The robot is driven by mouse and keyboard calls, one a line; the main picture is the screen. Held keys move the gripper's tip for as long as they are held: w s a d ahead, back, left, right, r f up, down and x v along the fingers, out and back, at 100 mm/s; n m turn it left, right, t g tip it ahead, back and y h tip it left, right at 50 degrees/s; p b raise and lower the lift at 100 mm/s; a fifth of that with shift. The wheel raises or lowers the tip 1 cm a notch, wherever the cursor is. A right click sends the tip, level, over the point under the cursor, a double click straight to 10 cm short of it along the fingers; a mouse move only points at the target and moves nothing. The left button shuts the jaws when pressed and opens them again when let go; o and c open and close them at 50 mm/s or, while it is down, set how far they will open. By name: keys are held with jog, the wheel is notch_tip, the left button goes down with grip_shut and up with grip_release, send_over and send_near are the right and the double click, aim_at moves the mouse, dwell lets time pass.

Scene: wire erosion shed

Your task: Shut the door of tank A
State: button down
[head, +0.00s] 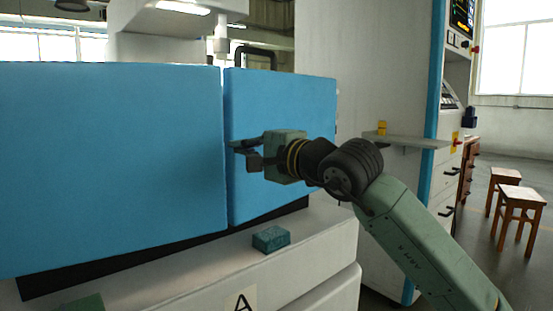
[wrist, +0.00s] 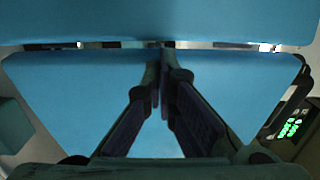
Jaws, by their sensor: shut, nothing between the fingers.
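Tank A shows as two blue panels in the head view, above a white base with a black letter A label (head: 241,303). The large left panel (head: 110,160) and the smaller right panel (head: 285,100) are parted by a narrow upright gap. I cannot tell for sure which is the door. My gripper (head: 243,153) is shut and empty, in front of the right panel and pointing left near the gap. In the wrist view the fingers (wrist: 163,95) point towards the gap between one blue panel (wrist: 160,20) and another (wrist: 70,90). Whether they touch is unclear.
A teal block (head: 271,238) lies on the white ledge (head: 310,228) below the panels. A grey shelf (head: 405,141) with a yellow item (head: 382,128) juts out behind my arm. Wooden stools (head: 519,210) stand at the far right on open floor.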

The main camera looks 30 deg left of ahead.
aim_at(226, 144)
jog(key=a+m+t+b, duration=0.1)
jog(key=a+t, duration=0.1)
jog(key=a, duration=0.4)
jog(key=shift+w+a+m+h, duration=0.3)
jog(key=shift+w, duration=0.15)
jog(key=shift+r, duration=0.1)
